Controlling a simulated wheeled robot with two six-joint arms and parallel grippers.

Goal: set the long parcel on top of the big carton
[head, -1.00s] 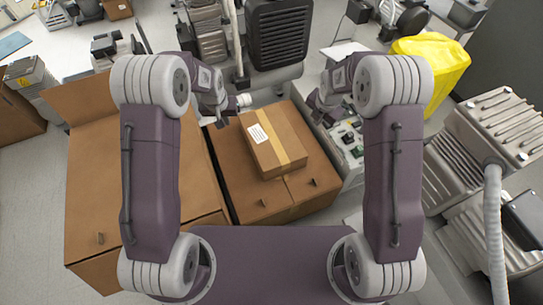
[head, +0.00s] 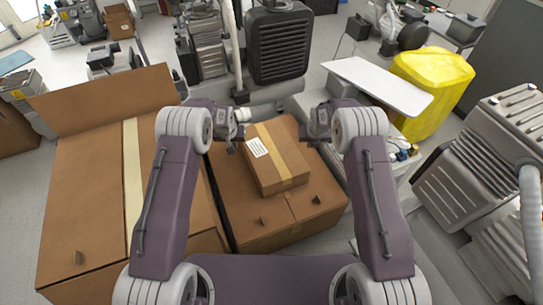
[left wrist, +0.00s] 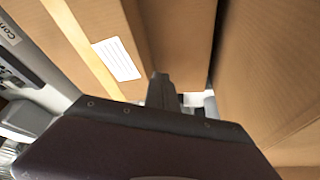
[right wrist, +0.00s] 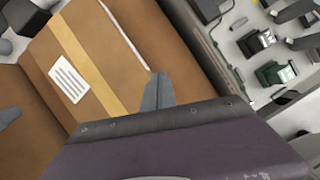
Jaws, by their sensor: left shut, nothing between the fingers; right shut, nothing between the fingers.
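The long parcel (head: 282,168) is a brown box with a tan tape strip and a white label. It lies on top of a lower brown carton (head: 235,205) in the middle. A bigger carton (head: 85,195) with a raised flap stands just left of that. My left gripper (head: 232,142) is shut and empty at the parcel's left side. My right gripper (head: 308,138) is shut and empty at its right side. The parcel also shows in the left wrist view (left wrist: 85,35) and the right wrist view (right wrist: 105,50). I cannot tell whether either gripper touches it.
A black-fronted compressor unit (head: 281,45) stands behind the parcel. A white panel (head: 375,85) and a yellow covered object (head: 440,85) are at the right back. Ribbed metal machines (head: 480,165) crowd the right side. The bigger carton's flap (head: 105,100) stands up at its back.

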